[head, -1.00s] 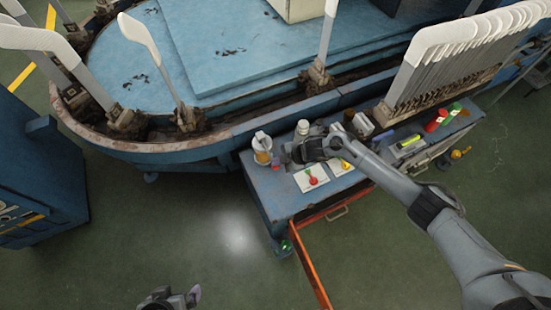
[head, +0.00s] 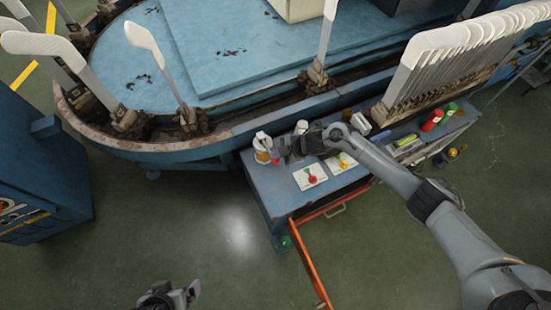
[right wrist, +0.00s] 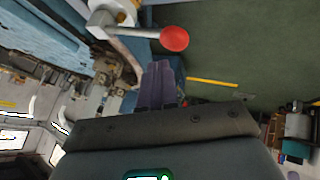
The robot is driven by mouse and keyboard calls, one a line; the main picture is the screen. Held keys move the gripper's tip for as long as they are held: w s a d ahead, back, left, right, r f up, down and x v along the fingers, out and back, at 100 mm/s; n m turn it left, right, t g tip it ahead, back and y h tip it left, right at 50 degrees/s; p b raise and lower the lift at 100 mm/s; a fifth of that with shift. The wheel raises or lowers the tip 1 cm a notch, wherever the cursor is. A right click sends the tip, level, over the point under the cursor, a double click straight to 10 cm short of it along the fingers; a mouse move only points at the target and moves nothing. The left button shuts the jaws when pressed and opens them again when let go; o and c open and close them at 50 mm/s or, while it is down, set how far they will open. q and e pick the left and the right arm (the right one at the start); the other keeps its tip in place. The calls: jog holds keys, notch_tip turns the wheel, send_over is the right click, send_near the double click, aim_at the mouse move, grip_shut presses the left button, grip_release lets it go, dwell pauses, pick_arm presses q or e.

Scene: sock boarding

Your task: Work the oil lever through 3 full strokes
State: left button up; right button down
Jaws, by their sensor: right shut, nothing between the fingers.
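The oil lever shows in the right wrist view as a pale grey bar ending in a red ball knob (right wrist: 174,39). Its pale body, the oiler (head: 262,146), stands on the blue bench at the machine's edge in the head view, with an amber part low on it. My right gripper (head: 281,150) is just right of the oiler, its fingers shut and empty. In the right wrist view its purple-grey fingers (right wrist: 158,80) lie together just below the knob, with a gap seeming to show between. My left gripper (head: 180,296) is low in the head view, away from the bench; its jaws are unclear.
The blue bench (head: 262,185) carries white cards with a red button (head: 311,179) and a yellow button (head: 343,163). A white-capped bottle (head: 301,127) stands behind my right gripper. An orange-edged drawer (head: 308,265) stands open below.

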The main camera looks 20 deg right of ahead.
jog(key=shift+w+r+p, duration=0.1)
jog(key=shift+r+p, duration=0.65)
jog(key=shift+r, duration=0.05)
jog(key=shift+w+r+p, duration=0.15)
jog(key=shift+r+p, duration=0.55)
jog(key=shift+r, duration=0.15)
jog(key=shift+w+r+p, duration=0.1)
jog(key=shift+r+p, duration=0.6)
jog(key=shift+r, duration=0.15)
